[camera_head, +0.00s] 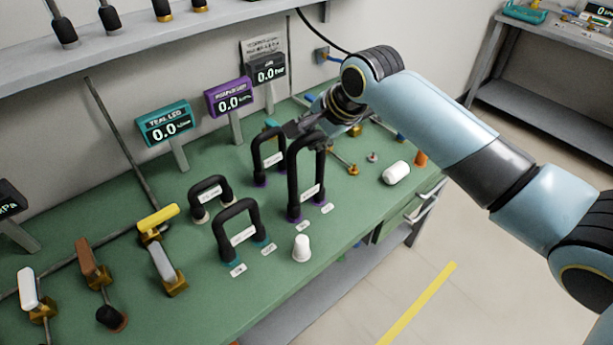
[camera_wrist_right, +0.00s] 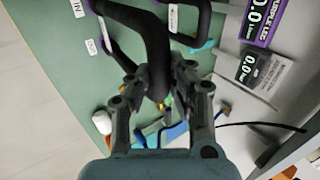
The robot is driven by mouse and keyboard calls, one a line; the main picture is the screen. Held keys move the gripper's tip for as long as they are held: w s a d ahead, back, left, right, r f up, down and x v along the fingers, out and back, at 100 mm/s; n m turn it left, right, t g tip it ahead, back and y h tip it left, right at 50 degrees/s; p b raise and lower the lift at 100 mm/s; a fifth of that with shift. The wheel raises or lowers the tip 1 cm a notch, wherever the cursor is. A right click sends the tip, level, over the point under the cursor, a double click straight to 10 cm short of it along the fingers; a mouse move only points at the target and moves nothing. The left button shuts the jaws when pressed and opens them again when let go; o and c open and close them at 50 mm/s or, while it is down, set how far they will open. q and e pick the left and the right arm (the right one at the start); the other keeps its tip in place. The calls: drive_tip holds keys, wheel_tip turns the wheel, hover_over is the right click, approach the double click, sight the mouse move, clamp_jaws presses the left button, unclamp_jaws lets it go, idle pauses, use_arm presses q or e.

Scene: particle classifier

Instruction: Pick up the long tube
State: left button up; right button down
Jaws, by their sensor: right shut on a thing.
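The long tube (camera_head: 293,178) is the tallest black U-shaped tube on the green bench, with purple feet and a white label. It appears upright. My right gripper (camera_head: 308,126) is at its top, coming from behind and to the right. In the right wrist view, the gripper (camera_wrist_right: 156,85) has its fingers on both sides of the black tube (camera_wrist_right: 150,38) and is shut on it. The fingers partly hide the tube's top. My left gripper is not in view.
A shorter black tube (camera_head: 256,155) stands close behind to the left. Two low black tubes (camera_head: 220,228) (camera_head: 192,200) stand further left. A white cup (camera_head: 301,248) stands in front; a white cylinder (camera_head: 396,173) lies to the right. Meters (camera_head: 229,97) line the back of the bench.

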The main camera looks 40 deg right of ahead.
drive_tip(key=shift+r, duration=0.1)
idle(0.3)
drive_tip(key=shift+w+r, duration=0.1)
drive_tip(key=shift+r, duration=0.45)
wheel_tip(320, 180, up, 3)
drive_tip(key=shift+f+b, duration=0.1)
drive_tip(key=shift+b, duration=0.2)
drive_tip(key=s+d+r, duration=0.5)
drive_tip(key=d+r, duration=0.2)
drive_tip(key=d, duration=0.3)
drive_tip(key=shift+d+b, duration=0.3)
